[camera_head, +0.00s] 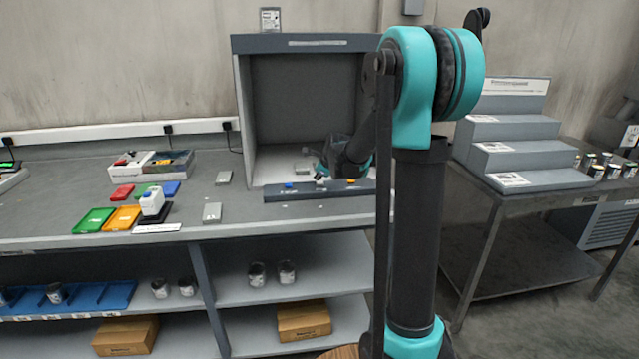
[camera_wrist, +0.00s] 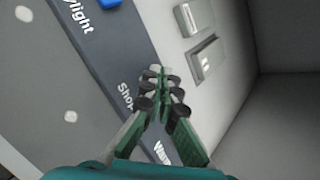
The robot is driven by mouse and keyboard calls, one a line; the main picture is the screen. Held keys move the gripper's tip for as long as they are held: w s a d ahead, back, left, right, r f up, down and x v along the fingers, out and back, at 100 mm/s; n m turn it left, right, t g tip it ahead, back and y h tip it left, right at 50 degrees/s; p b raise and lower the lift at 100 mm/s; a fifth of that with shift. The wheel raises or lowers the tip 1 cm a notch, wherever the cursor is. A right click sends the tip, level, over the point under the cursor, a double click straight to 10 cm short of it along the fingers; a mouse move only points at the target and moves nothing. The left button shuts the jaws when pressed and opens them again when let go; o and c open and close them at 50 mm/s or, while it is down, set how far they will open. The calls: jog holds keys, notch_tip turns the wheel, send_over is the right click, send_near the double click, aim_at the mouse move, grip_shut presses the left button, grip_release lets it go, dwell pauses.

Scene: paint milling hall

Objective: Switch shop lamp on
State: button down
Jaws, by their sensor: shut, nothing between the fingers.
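The grey booth (camera_head: 240,110) stands on the bench with a dark control strip (camera_head: 308,191) along its front edge. The strip has a blue button (camera_head: 288,186) at left and an orange one (camera_head: 351,182) at right. In the wrist view the strip (camera_wrist: 110,50) bears the labels "ylight", "Shop" (camera_wrist: 125,96) and "Warm", the first and last partly cut off or covered; the blue button (camera_wrist: 106,2) is at the top edge. My gripper (camera_wrist: 160,80) is shut and empty, its tips over the strip beside "Shop". They hide the Shop button mostly; contact cannot be told.
Green (camera_head: 94,221), orange (camera_head: 122,218) and red (camera_head: 122,193) trays lie on the bench at left. A grey stepped stand (camera_head: 515,150) is on the right table.

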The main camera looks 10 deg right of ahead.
aim_at(319, 187)
jog(key=shift+f, duration=0.55)
dwell(0.4)
jog(key=shift+r, duration=0.65)
notch_tip(319, 187, up, 6)
dwell(0.7)
jog(key=shift+s+r, duration=0.1)
jog(key=a+r+v, duration=0.1)
jog(key=v, duration=0.7)
jog(key=shift+w, duration=0.35)
